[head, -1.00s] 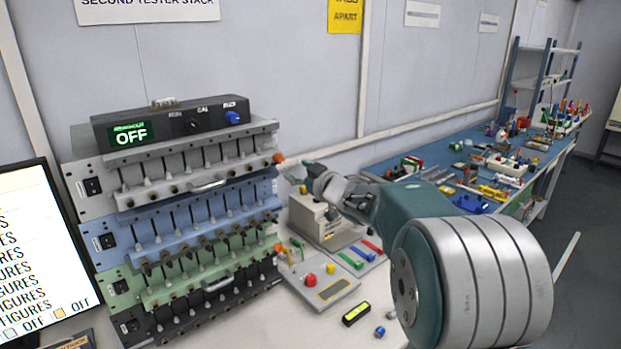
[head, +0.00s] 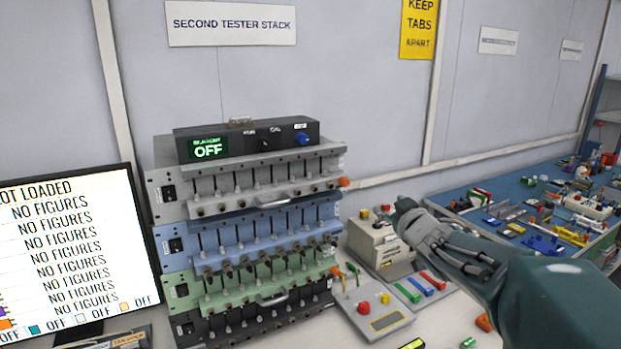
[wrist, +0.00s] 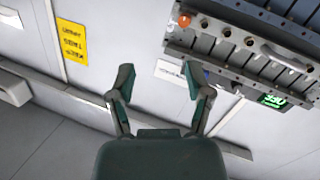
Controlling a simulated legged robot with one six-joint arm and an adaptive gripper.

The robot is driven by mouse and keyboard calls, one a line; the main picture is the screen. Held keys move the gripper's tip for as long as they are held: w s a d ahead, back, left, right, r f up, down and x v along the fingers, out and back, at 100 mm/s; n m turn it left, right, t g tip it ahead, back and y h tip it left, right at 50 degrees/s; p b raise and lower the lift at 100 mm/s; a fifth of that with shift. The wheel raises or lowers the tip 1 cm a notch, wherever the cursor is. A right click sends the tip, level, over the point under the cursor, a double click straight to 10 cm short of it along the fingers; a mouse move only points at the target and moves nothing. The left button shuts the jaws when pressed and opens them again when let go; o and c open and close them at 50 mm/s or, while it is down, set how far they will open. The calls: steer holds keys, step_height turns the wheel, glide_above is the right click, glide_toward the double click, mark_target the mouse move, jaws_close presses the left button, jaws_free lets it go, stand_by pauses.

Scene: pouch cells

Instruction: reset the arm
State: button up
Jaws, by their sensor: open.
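My gripper (wrist: 160,85) is open in the wrist view, with its two dark fingers apart and nothing between them. In the head view my arm reaches in from the right, and my gripper (head: 398,212) is in front of the small beige box, to the right of the tester stack. The tester stack (head: 250,225) has grey, blue, green and black tiers under a black control box (head: 247,140) whose green display reads OFF. The stack also shows upside down at the upper right of the wrist view (wrist: 245,45).
A monitor (head: 75,250) listing "NO FIGURES" stands at the left. The beige box (head: 370,243), a red-button panel (head: 374,312) and coloured strips (head: 421,286) lie on the white bench. A blue table (head: 500,192) with many small parts stands at the right.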

steer(key=s+f+m+g+h, duration=0.2)
steer(key=s+m+g+h, duration=0.1)
steer(key=s, duration=0.9)
steer(key=shift+s+f+m+g+h, duration=0.15)
steer(key=shift+f+m+g+h, duration=0.25)
steer(key=shift+m+h, duration=0.25)
steer(key=s+a+f+g, duration=0.2)
steer(key=s+f, duration=0.1)
steer(key=s, duration=0.3)
steer(key=s+a+f+g+y, duration=0.1)
steer(key=s+a+f+g, duration=0.1)
steer(key=s, duration=0.5)
steer(key=s+a+f+g+y, duration=0.1)
steer(key=s+a+f+g, duration=0.1)
steer(key=s, duration=0.5)
steer(key=shift+s+a+f+m+g, duration=0.1)
steer(key=shift+f+m+g, duration=0.15)
steer(key=shift+f, duration=0.45)
steer(key=shift+a+f+m+g, duration=0.1)
steer(key=shift+f+g, duration=0.25)
steer(key=shift+f, duration=0.3)
steer(key=shift+c, duration=0.6)
steer(key=shift+s, duration=0.2)
